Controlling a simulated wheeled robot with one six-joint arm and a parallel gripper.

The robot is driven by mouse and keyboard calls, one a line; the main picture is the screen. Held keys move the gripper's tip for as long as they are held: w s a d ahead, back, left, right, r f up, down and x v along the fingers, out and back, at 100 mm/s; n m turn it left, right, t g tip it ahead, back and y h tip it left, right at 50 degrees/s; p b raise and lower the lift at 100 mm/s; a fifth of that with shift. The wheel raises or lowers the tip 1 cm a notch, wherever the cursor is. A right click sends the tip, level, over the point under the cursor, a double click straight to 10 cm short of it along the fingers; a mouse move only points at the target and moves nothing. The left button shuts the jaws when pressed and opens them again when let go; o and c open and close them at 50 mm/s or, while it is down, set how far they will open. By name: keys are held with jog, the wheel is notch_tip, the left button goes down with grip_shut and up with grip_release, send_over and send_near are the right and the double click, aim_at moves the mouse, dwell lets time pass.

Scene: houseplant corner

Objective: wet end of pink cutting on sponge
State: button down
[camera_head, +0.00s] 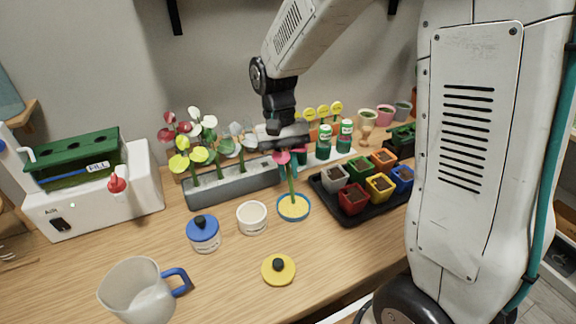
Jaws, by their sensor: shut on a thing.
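The pink cutting (291,180) has a pink top and a long green stem and hangs upright below my gripper (284,150). My gripper is shut on it near the top; the fingertips are small and partly hidden by the pink head. The stem's lower end reaches the yellow sponge (301,211) in a round blue-rimmed dish. In this view the end overlaps the sponge, but I cannot tell whether it touches or hovers just above.
A white cup (252,217) and blue-lidded jar (203,233) stand left of the sponge. A yellow lid (278,270) lies in front. A grey trough (235,185) holds other cuttings. A black tray (347,218) of coloured pots is right. A jug (137,292) stands front left.

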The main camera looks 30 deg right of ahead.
jog(key=shift+f, duration=0.45)
dwell(1.1)
jog(key=shift+r, duration=0.1)
jog(key=shift+r, duration=3.45)
